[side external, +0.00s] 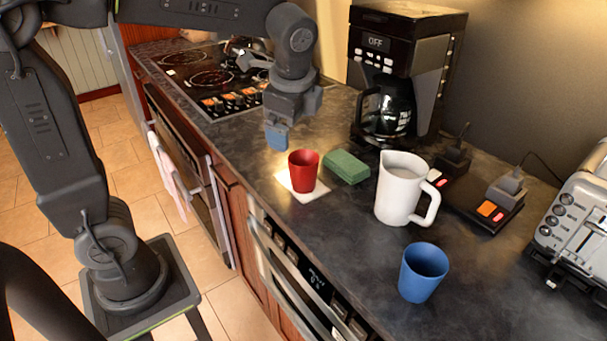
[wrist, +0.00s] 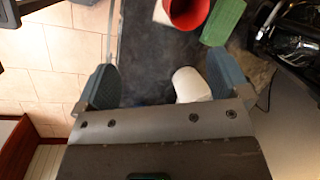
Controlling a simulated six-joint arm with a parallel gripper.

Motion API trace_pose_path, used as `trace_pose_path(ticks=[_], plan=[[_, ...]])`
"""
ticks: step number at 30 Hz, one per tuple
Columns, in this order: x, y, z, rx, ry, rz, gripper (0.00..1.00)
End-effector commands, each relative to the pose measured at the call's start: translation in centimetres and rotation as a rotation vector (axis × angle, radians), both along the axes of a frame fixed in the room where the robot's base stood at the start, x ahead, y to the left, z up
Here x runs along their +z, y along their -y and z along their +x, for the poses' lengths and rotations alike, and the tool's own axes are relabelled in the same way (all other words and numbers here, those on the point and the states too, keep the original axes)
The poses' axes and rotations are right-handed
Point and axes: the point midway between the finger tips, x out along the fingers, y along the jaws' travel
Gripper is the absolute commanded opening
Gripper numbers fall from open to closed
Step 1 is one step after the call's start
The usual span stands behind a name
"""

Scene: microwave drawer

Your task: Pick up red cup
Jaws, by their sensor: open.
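The red cup (side external: 303,172) stands upright on a white square napkin (side external: 284,181) on the dark counter. In the wrist view the red cup (wrist: 187,10) is at the top edge, partly cut off. My gripper (side external: 277,137) is to the left of the cup and above the counter in the side view, apart from it. In the wrist view the two blue-grey fingers of my gripper (wrist: 163,85) are spread wide with nothing held between them.
A green sponge (side external: 346,166) lies just right of the cup. A white pitcher (side external: 397,190), a blue cup (side external: 422,273), a coffee maker (side external: 397,80) and a toaster (side external: 580,225) stand further right. A stove (side external: 210,80) is behind. Counter in front is clear.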

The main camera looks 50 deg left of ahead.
Motion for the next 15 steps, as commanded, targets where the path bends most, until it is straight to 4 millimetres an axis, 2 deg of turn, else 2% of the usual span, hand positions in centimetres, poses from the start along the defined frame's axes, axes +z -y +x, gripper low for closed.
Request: trace_pose_path(ticks=[1,6,10,15], plan=[[-0.6,-0.1,1.7,-0.084,-0.060,0.039,0.95],[-2.1,-0.7,5.3,-0.319,-0.217,0.133,0.95],[-2.7,-0.9,6.5,-0.406,-0.278,0.163,0.95],[-4.3,-1.6,6.8,-0.431,-0.297,0.170,0.95]])
